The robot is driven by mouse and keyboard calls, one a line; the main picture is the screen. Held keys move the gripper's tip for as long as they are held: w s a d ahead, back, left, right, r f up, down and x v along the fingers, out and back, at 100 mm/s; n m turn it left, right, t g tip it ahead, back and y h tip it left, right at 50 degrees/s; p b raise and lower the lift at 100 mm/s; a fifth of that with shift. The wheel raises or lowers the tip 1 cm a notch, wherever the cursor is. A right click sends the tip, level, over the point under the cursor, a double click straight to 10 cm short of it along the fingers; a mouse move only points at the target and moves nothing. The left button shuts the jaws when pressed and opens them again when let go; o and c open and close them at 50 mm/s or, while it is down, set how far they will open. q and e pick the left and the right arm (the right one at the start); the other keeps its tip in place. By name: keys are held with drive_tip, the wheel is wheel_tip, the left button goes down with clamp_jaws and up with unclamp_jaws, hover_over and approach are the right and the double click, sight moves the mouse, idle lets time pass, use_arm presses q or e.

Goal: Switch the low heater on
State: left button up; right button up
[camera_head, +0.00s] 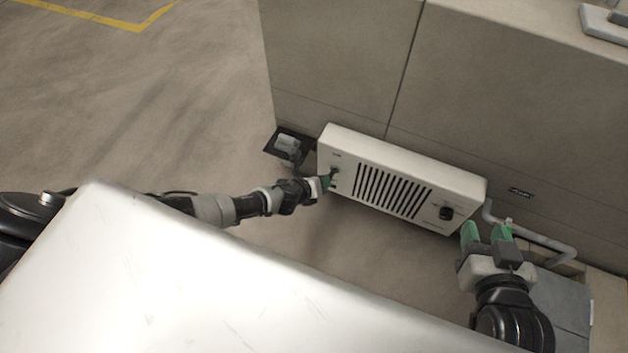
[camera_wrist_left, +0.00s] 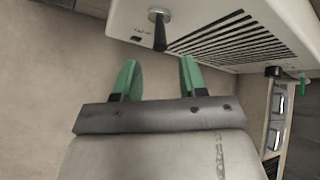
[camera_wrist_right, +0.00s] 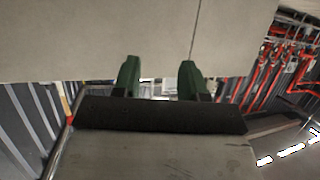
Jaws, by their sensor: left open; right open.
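The heater (camera_head: 345,146) is a long white box low against a beige wall, with a dark slotted grille. A small lever switch on a round metal base (camera_wrist_left: 159,14) sits at its left end, with its dark stem pointing toward my left gripper. My left gripper (camera_head: 328,182) is at this end of the heater. In the left wrist view my left gripper (camera_wrist_left: 159,65) is open, and the lever's tip lies just beyond and between its green fingertips, apart from both. My right gripper (camera_head: 486,232) is open and empty near the heater's right end.
A dark knob (camera_head: 446,213) is at the heater's right end. A grey pipe (camera_head: 545,240) runs beside it near my right gripper. A dark box (camera_head: 287,146) is left of the heater. Open concrete floor (camera_head: 150,110) lies to the left.

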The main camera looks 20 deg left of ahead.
use_arm(q)
drive_tip(key=shift+p+v, duration=0.45)
drive_tip(key=shift+v, duration=0.65)
use_arm(e)
drive_tip(key=shift+s+d+f+g+h, duration=0.3)
drive_tip(key=shift+s+d+f+g, duration=0.1)
drive_tip(key=shift+s+f+g, duration=0.45)
drive_tip(key=shift+s+d+f+g+h, duration=0.35)
drive_tip(key=shift+s+f+g, duration=0.3)
drive_tip(key=shift+f+g, duration=0.25)
drive_tip(key=shift+r, duration=0.1)
